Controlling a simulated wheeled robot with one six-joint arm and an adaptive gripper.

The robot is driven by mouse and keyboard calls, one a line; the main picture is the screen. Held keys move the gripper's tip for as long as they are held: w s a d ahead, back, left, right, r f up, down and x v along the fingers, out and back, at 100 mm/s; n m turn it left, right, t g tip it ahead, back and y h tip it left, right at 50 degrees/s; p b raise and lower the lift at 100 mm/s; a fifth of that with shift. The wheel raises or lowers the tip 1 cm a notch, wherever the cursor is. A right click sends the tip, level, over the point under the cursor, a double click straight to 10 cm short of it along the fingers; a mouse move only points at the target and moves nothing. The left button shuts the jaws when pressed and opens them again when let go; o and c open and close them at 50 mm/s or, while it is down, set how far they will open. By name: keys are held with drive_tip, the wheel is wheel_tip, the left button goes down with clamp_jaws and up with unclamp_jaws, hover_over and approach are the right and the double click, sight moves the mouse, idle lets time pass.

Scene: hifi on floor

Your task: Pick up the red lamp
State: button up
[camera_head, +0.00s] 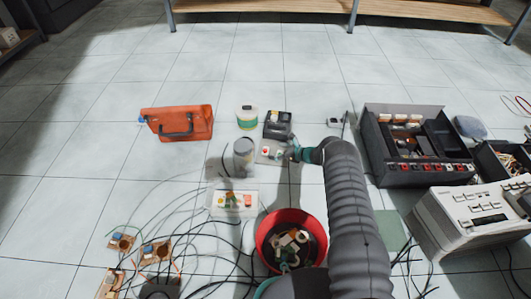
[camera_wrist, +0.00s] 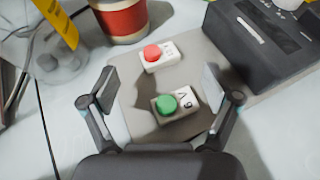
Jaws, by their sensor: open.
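The red lamp (camera_wrist: 152,53) is a red dome on a small white block, on a grey plate (camera_wrist: 193,55). It also shows in the head view (camera_head: 265,151). A similar green lamp (camera_wrist: 167,104) sits on the same plate, nearer my wrist camera. My gripper (camera_wrist: 159,88) is open, its two fingers spread to either side of the green lamp in the picture. The red lamp lies farther up the picture, beyond the fingertips. Nothing is seen held.
A dark box (camera_head: 277,125) and a striped tin (camera_head: 247,117) stand just behind the plate; a grey jar (camera_head: 243,152) is close at left.

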sight(266, 149)
drive_tip(key=shift+b+x, duration=0.65)
drive_tip(key=shift+x, duration=1.95)
drive_tip(key=shift+a+r, duration=0.1)
drive_tip(key=shift+s, duration=0.1)
drive_tip(key=c, duration=1)
